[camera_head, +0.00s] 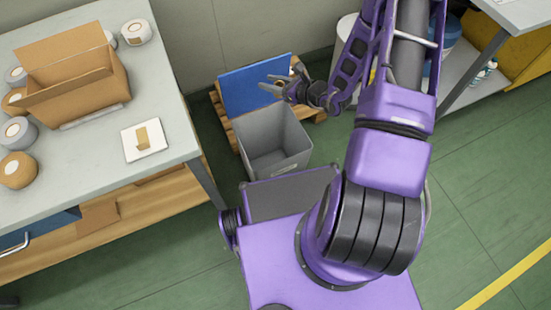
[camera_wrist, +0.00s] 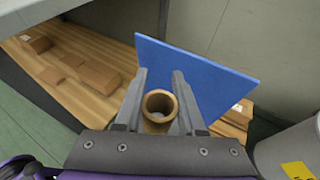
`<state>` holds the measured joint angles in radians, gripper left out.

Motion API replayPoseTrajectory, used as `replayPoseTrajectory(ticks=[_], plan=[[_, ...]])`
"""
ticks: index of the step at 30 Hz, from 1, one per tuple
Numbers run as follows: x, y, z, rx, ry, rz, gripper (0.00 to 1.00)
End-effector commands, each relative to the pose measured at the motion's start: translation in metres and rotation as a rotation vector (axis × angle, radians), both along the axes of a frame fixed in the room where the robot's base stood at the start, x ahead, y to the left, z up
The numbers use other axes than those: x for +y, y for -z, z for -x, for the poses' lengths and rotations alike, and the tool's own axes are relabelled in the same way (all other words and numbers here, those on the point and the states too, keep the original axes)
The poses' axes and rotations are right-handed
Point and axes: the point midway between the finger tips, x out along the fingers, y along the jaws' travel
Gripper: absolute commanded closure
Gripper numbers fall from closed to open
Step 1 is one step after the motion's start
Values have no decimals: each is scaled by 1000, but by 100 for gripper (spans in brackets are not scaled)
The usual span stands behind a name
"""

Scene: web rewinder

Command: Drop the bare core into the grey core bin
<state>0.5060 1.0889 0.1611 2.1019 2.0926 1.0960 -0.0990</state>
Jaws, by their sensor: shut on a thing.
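My gripper (camera_head: 270,83) is shut on the bare core (camera_wrist: 160,104), a short brown cardboard tube seen end-on between the two fingers in the wrist view. The core's open end faces the wrist camera. In the head view I cannot clearly make out the core at the fingers. The grey core bin (camera_head: 288,162) is an open, empty-looking box with a pale label on its front. In the head view my gripper appears over the blue panel, just behind the bin's back rim.
A blue panel (camera_head: 252,84) stands behind the bin by a wooden pallet (camera_head: 222,106). A workbench (camera_head: 90,170) at left holds an open cardboard box (camera_head: 75,75) and several rolls. A white drum (camera_head: 346,30) stands at the back right. Green floor is clear at right.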

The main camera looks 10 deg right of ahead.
Motion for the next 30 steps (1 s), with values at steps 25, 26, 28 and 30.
replayPoseTrajectory(ticks=[25,26,28,30], plan=[[17,205,-20,5,-223,28,100],[17,208,-20,5,-223,28,100],[17,217,-20,6,-223,28,100],[17,225,-20,6,-223,28,100]])
